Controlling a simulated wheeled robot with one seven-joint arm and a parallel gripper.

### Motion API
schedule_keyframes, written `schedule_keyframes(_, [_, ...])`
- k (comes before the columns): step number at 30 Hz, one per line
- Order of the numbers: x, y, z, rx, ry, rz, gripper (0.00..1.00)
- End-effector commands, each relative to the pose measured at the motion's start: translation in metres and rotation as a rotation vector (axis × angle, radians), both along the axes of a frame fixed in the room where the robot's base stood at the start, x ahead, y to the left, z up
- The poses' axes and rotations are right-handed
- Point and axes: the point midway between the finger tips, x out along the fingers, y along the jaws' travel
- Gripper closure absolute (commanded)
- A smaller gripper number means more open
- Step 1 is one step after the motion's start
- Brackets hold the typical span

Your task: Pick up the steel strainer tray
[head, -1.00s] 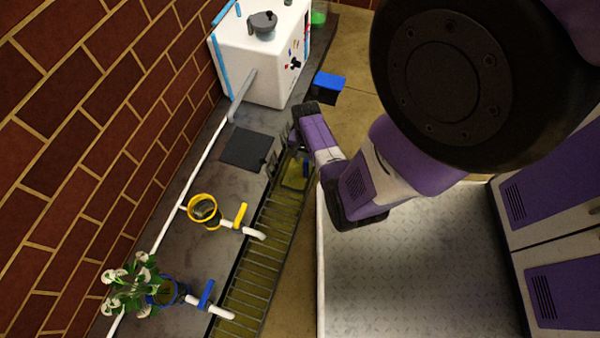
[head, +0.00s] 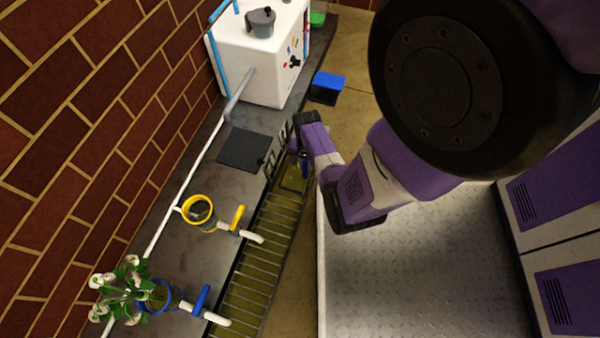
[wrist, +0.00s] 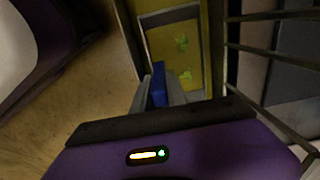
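The steel strainer tray (head: 253,270) is a long ladder-like grate of grey bars along the yellowish trough beside the counter. At its far end the bars show over the counter's edge, so that end looks raised and tilted. My gripper (head: 303,160) is at that far end. In the wrist view my gripper (wrist: 158,90) has its grey fingers close together around a blue handle-like piece (wrist: 158,78). Bars of the tray show at the right of that view (wrist: 275,52). The fingers look shut on the blue piece; its join to the tray is hidden.
A yellow-rimmed pot (head: 199,210) and a plant in a blue-rimmed pot (head: 155,297) stand on the counter, with pipes reaching the trough. A dark square pad (head: 244,150) and a white machine (head: 262,60) are farther back. A blue-topped box (head: 327,86) sits beyond my gripper.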

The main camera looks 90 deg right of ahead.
Motion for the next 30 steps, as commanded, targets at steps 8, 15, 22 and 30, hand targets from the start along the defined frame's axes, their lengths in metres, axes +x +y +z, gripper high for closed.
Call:
schedule_keyframes(8, [0.0, 0.0, 0.001, 0.0, 0.0, 0.0, 1.0])
schedule_keyframes(15, [0.0, -0.001, 0.014, -0.001, -0.001, 0.0, 1.0])
schedule_keyframes(22, [0.0, 0.0, 0.051, -0.002, 0.0, 0.001, 1.0])
schedule_keyframes(30, [0.001, -0.001, 0.114, -0.003, 0.0, 0.001, 1.0])
